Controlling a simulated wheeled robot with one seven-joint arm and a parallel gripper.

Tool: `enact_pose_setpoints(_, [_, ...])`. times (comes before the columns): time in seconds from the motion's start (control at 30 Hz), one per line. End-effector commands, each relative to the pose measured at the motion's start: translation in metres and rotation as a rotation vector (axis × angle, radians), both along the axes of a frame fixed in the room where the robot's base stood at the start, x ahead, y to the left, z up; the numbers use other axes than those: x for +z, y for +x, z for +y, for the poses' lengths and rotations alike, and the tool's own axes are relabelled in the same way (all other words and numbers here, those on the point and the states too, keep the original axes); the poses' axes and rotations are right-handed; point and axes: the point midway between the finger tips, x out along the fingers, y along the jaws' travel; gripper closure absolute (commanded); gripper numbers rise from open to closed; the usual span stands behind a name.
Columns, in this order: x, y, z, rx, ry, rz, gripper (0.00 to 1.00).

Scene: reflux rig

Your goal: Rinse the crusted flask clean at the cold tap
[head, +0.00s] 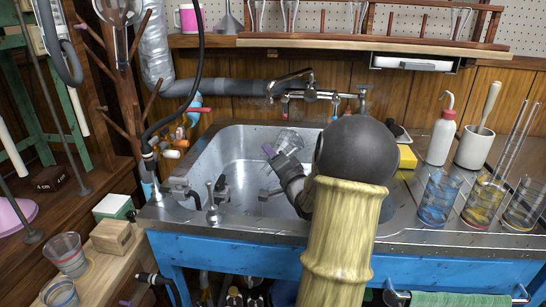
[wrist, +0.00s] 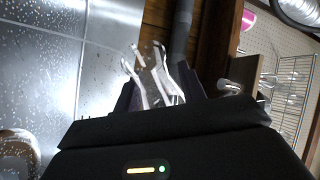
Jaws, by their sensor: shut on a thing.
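The clear glass flask (head: 290,139) is held over the sink basin in the head view, below and a little left of the taps. My gripper (head: 277,156) is shut on it, and my forearm hides part of the sink. In the wrist view the flask's glass (wrist: 152,72) shows between the dark fingers of my gripper (wrist: 158,92). I cannot tell how much crust is on it. A metal tap (head: 310,94) sits on the wall pipe behind the sink. I see no clear water stream.
The steel sink (head: 225,150) has small metal fittings (head: 212,205) at its front left rim. Tumblers (head: 437,198), a red-capped bottle (head: 441,135) and a white pot (head: 474,148) stand on the right counter. A wooden peg stand (head: 121,90) rises at left.

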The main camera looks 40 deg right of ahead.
Motion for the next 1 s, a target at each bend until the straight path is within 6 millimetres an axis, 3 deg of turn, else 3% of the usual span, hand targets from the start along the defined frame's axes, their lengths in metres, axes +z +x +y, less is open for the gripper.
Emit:
enact_pose_setpoints(0.3, [0.005,0.0,0.005,0.001,-0.119,-0.008,0.93])
enact_pose_setpoints(0.6, [0.006,0.0,0.005,0.001,-0.114,-0.008,0.93])
enact_pose_setpoints(1.0, [-0.007,0.0,-0.007,-0.001,0.209,0.013,0.93])
